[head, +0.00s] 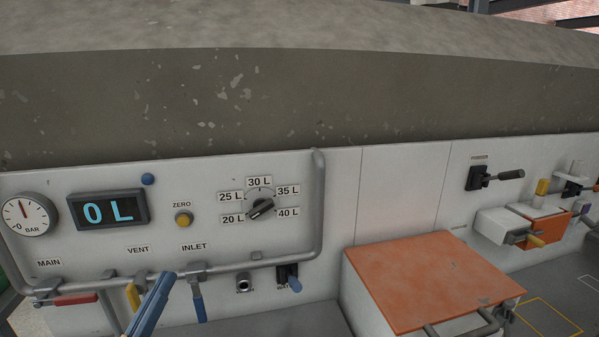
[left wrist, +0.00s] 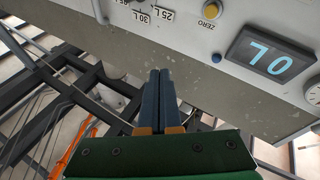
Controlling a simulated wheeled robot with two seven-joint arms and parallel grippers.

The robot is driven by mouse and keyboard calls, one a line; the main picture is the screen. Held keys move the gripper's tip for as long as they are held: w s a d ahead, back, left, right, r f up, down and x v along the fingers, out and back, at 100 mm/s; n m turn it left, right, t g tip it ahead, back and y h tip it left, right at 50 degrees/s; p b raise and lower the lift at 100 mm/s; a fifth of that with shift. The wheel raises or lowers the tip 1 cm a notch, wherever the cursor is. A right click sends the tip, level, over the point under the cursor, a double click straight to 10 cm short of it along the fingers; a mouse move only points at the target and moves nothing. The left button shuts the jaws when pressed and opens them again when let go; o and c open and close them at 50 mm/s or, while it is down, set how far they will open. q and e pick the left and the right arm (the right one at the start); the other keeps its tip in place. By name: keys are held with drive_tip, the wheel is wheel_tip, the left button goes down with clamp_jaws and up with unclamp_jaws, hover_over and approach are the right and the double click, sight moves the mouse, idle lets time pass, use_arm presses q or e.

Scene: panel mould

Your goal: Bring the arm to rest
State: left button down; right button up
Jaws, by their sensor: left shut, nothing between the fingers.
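My left gripper (head: 168,276) comes in at the bottom left of the head view. Its blue fingers point up toward the pipe on the white panel, near the yellow vent handle (head: 133,297) and the blue inlet handle (head: 199,305). I cannot tell whether it touches the panel. In the left wrist view the left gripper (left wrist: 160,73) is shut, its two dark blue fingers side by side with nothing between them. My right gripper is in neither view.
The panel bears a gauge (head: 27,215), a display (head: 108,210) reading 0 L, a yellow zero button (head: 183,220) and a dial (head: 260,209). A red main handle (head: 68,300) is at left. An orange-topped box (head: 435,275) stands out at right.

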use_arm(q)
drive_tip(key=s+d+f+m+g+y, duration=0.1)
drive_tip(key=s+d+f+g, duration=0.1)
drive_tip(key=s+f+g, duration=0.45)
drive_tip(key=s+d+f+m+g, duration=0.1)
drive_tip(key=d+f+g, duration=0.15)
drive_tip(key=f, duration=0.75)
drive_tip(key=s+d+f+g+y, duration=0.1)
drive_tip(key=s+f+g, duration=0.3)
drive_tip(key=f, duration=0.5)
drive_tip(key=s+a+f+g+y, duration=0.1)
drive_tip(key=s+f+g+y, duration=0.1)
drive_tip(key=s+f+g, duration=0.55)
drive_tip(key=s+f+b, duration=0.2)
drive_tip(key=f+b, duration=0.1)
drive_tip(key=f, duration=0.8)
drive_tip(key=s+f+b, duration=0.2)
drive_tip(key=f+b, duration=0.1)
drive_tip(key=f, duration=0.8)
drive_tip(key=s+a+f+b, duration=0.2)
drive_tip(key=s+f+b, duration=0.2)
drive_tip(key=s+f, duration=0.7)
drive_tip(key=shift+s+a+f+m+g, duration=0.2)
drive_tip(key=shift+s+f+m+g, duration=0.15)
drive_tip(key=shift+f, duration=0.2)
drive_tip(key=shift+s, duration=0.1)
